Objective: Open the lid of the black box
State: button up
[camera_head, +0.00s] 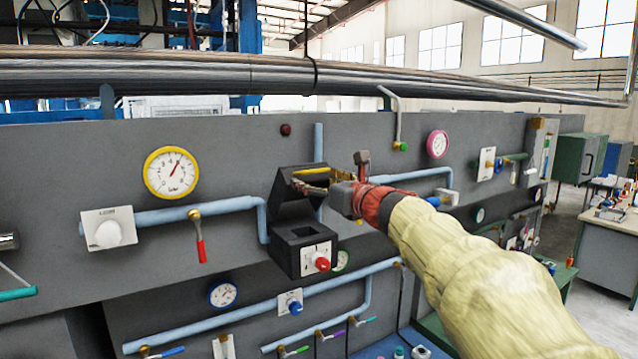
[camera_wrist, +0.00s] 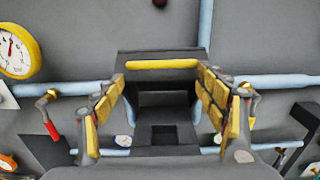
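The black box (camera_head: 284,256) is mounted on the grey panel wall, with a white plate and red knob on its front. Its lid (camera_head: 291,205) stands raised and tilted up, leaving the square recess in the top uncovered. The lid's yellow handle (camera_head: 311,171) runs along its upper edge. In the wrist view the handle (camera_wrist: 161,64) lies level across the gap ahead of my fingers. My gripper (camera_head: 318,184) is in front of the lid by the handle. In the wrist view my gripper (camera_wrist: 161,78) is open, its yellow-padded fingers wide apart with nothing held between them.
A yellow-rimmed gauge (camera_head: 171,173) and a red-handled valve (camera_head: 199,238) are left of the box. A light blue pipe (camera_head: 220,207) meets the box's left side. A thick metal pipe (camera_head: 200,72) crosses above. Free room is in front of the panel.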

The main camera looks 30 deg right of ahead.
jog(key=shift+s+d, duration=0.15)
jog(key=shift+s, duration=0.3)
jog(key=s, duration=1.1)
jog(key=shift+s, duration=0.15)
jog(key=shift+c, duration=0.6)
